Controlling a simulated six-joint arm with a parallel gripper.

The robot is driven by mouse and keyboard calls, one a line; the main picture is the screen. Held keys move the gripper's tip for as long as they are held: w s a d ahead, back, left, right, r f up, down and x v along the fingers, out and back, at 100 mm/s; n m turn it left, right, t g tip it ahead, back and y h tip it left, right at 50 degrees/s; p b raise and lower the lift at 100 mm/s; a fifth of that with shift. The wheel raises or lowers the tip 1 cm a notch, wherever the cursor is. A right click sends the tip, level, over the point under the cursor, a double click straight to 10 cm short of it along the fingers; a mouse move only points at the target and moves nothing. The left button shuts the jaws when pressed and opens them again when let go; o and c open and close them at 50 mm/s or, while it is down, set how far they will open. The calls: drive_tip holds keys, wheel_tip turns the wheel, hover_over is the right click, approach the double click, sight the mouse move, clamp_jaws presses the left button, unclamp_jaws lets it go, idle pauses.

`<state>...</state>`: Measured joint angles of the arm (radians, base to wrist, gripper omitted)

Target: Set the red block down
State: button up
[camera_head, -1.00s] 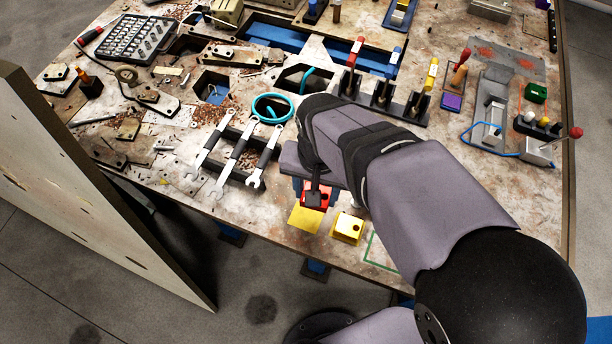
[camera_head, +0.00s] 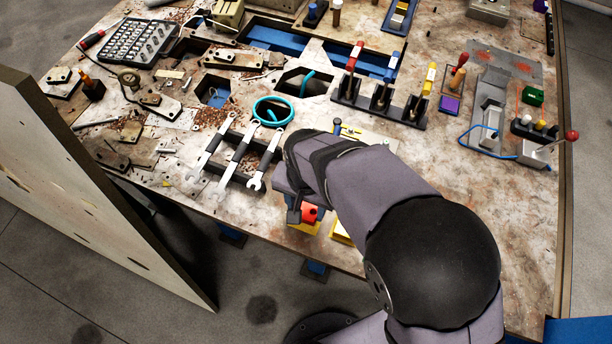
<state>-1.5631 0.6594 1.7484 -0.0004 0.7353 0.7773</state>
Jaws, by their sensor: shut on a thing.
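The red block (camera_head: 310,214) is at the front edge area of the workbench, partly hidden by my gripper. My gripper (camera_head: 302,214) is shut on it, with a dark finger showing on its left side. A flat yellow square (camera_head: 303,228) shows just below the red block in the picture. I cannot tell whether the block touches the square or is held a little above it. The other finger is hidden behind the block and my arm.
A yellow block (camera_head: 341,232) lies close to the right, partly covered by my arm. Several wrenches (camera_head: 236,160) in a rack stand to the left, with a teal ring (camera_head: 273,110) behind. A dark lever rack (camera_head: 378,102) stands further back.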

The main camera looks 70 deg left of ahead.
sight(306, 214)
drive_tip(key=shift+f+p, duration=0.7)
drive_tip(key=shift+f, duration=1.4)
drive_tip(key=shift+f, duration=0.15)
drive_tip(key=o, duration=1.1)
drive_tip(key=shift+o, duration=0.2)
wheel_tip(306, 214, up, 12)
drive_tip(key=b, duration=0.4)
drive_tip(key=shift+r, duration=0.2)
